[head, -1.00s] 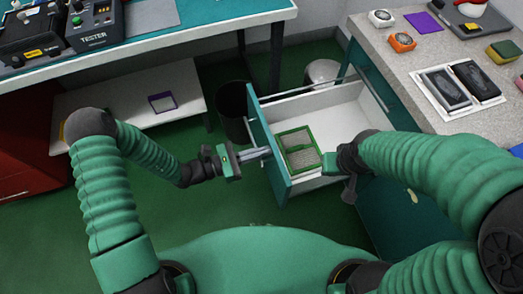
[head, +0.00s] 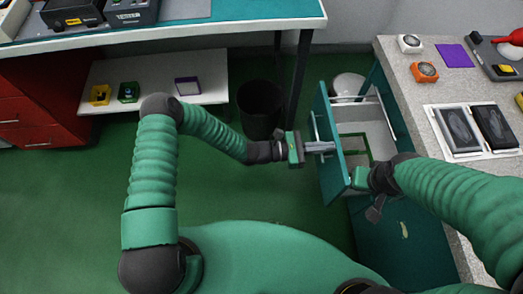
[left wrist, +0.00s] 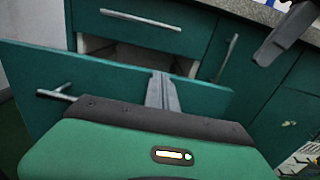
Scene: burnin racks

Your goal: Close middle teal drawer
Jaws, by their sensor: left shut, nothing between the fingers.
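The teal drawer (head: 330,150) stands partly pulled out of the cabinet under the right-hand counter. Its front also shows in the left wrist view (left wrist: 100,80), with a bar handle (left wrist: 57,95) at its left. My left gripper (head: 328,147) is shut and empty. Its fingertips (left wrist: 163,88) are at the outer face of the drawer front, to the right of the handle; contact looks likely. A green-framed tray (head: 357,147) lies inside the drawer, partly hidden by the front. My right gripper (head: 362,178) is beside the drawer's near right end; its finger opening is unclear.
Above it, another teal drawer (left wrist: 145,28) is shut. The counter (head: 430,90) at right carries phones in a white tray (head: 458,155) and watches. A black bin (head: 260,108) stands left of the drawer, below the teal-edged bench (head: 200,37). Green floor at left is clear.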

